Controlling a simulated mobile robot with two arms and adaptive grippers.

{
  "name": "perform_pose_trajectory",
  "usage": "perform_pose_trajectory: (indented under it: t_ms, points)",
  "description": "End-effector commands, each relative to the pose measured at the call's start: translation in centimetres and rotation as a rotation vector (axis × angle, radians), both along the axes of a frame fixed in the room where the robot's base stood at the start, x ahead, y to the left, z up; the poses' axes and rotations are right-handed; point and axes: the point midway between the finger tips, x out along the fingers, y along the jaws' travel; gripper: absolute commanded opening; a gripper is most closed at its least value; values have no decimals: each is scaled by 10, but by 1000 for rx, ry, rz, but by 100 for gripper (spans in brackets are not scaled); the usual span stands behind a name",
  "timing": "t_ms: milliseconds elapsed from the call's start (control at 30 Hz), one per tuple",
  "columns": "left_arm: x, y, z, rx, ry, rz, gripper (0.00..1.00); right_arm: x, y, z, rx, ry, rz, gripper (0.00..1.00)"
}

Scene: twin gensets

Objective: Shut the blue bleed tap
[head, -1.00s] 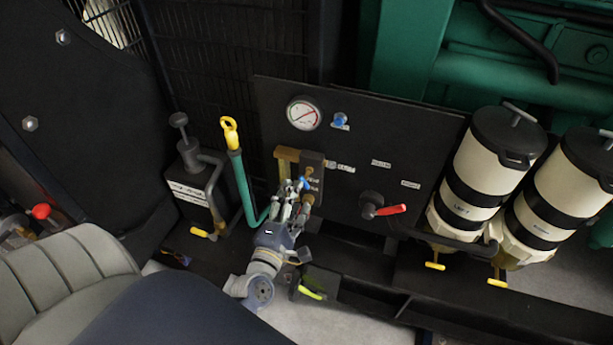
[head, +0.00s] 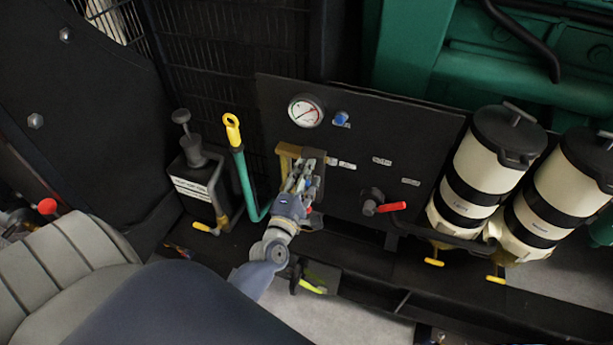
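The blue bleed tap (head: 309,182) is a small blue piece on the brass-and-dark valve block at the left part of the black panel. Most of it is hidden behind my fingers. My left gripper (head: 302,172) reaches up from below, its fingers over the front of the block and beside the blue piece. I cannot tell whether the fingers touch the tap or how far apart they are. The tap's handle angle is not clear. A separate round blue knob (head: 341,118) sits higher on the panel, beside the gauge. My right gripper is not in view.
A pressure gauge (head: 306,111) is above the block. A red-handled valve (head: 386,207) is to its right, then two cream filter canisters (head: 471,181). A hand pump (head: 196,176) and a green lever with yellow end (head: 239,165) stand close on the left.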

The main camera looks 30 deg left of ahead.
Motion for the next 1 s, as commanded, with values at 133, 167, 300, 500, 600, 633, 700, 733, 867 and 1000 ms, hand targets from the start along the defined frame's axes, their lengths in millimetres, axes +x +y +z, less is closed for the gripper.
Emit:
perform_pose_trajectory:
  t_ms: [133, 167, 300, 500, 600, 633, 700, 733, 867, 1000]
  points:
    - [0, -1, -2, -1, 4, -2, 20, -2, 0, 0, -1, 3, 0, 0]
    - [0, -1, -2, -1, 4, -3, 19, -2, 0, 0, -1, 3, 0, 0]
    - [0, -1, -2, -1, 5, -3, 18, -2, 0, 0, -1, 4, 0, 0]
    - [0, -2, -3, -1, 6, -4, 18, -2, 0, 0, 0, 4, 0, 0]
    - [-1, -2, -3, 0, 8, -4, 18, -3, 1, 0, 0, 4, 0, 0]
    - [0, -2, -3, 0, 8, -4, 18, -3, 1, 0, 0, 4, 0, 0]
    - [-1, -2, -4, 2, 9, -4, 18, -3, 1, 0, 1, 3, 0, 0]
    - [-1, -2, -4, 3, 9, -4, 17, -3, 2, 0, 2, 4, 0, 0]
    - [-1, -2, -4, 8, 11, -5, 17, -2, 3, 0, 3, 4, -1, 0]
    - [-1, -2, -4, 14, 14, -5, 17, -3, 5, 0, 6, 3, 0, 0]
